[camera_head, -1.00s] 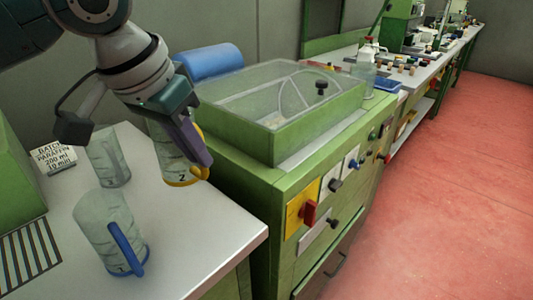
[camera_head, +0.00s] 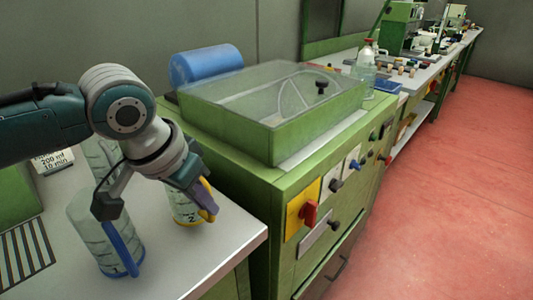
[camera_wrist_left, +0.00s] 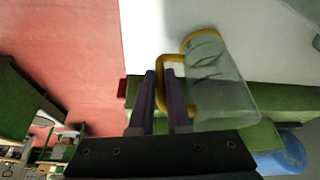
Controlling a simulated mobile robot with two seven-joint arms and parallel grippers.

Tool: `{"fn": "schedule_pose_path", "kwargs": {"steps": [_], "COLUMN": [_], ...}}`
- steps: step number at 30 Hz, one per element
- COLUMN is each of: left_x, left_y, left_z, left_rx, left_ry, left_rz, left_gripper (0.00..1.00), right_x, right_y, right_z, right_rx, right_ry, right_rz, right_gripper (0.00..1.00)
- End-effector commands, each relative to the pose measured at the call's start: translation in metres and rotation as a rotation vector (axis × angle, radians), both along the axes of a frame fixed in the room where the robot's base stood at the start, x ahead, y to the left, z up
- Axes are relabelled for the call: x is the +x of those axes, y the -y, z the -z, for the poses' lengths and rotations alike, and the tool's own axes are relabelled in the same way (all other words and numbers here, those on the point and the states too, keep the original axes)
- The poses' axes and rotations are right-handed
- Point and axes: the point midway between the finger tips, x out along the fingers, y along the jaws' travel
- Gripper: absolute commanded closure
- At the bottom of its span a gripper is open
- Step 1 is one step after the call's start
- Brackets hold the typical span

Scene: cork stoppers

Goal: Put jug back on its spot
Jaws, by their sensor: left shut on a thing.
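A clear jug (camera_head: 182,208) with a yellow base ring, a yellow handle and a "2" on it is upright at the right part of the white bench top (camera_head: 190,262). My left gripper (camera_head: 208,204) is shut on its yellow handle. In the left wrist view the jug (camera_wrist_left: 222,90) is beside the fingers (camera_wrist_left: 162,82), with the handle between them. I cannot tell whether its base touches the bench. A jug with a blue handle (camera_head: 88,232) stands at front left. Another clear jug (camera_head: 99,158) stands behind it, partly hidden by my arm. My right gripper is out of view.
A paraffin label card (camera_head: 55,161) stands at the back left. A dark striped patch (camera_head: 30,255) lies at the left edge. A green machine (camera_head: 290,170) with a clear-lidded basin borders the bench on the right. Bare bench lies in front of the held jug.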

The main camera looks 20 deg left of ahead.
Motion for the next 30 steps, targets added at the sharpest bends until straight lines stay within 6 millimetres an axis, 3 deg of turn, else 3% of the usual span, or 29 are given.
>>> {"fn": "schedule_pose_path", "kwargs": {"steps": [2,3,10,20,30], "left_x": [0.000,0.000,0.000,0.000,-0.025], "left_y": [0.000,0.000,0.000,0.000,-0.005], "left_z": [0.003,0.002,0.002,-0.004,-0.067], "left_rx": [0.000,0.000,0.000,0.000,0.000], "left_ry": [0.000,0.000,0.000,0.001,0.002], "left_rz": [0.000,0.000,0.000,0.000,0.002], "left_gripper": [1.00,0.81,0.55,0.55,0.55], "right_x": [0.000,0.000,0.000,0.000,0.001], "right_y": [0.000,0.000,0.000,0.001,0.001], "right_z": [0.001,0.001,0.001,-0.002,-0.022], "right_rx": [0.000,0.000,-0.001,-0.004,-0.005], "right_ry": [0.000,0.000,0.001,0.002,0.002], "right_rz": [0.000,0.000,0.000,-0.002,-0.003], "right_gripper": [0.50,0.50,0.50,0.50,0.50]}}
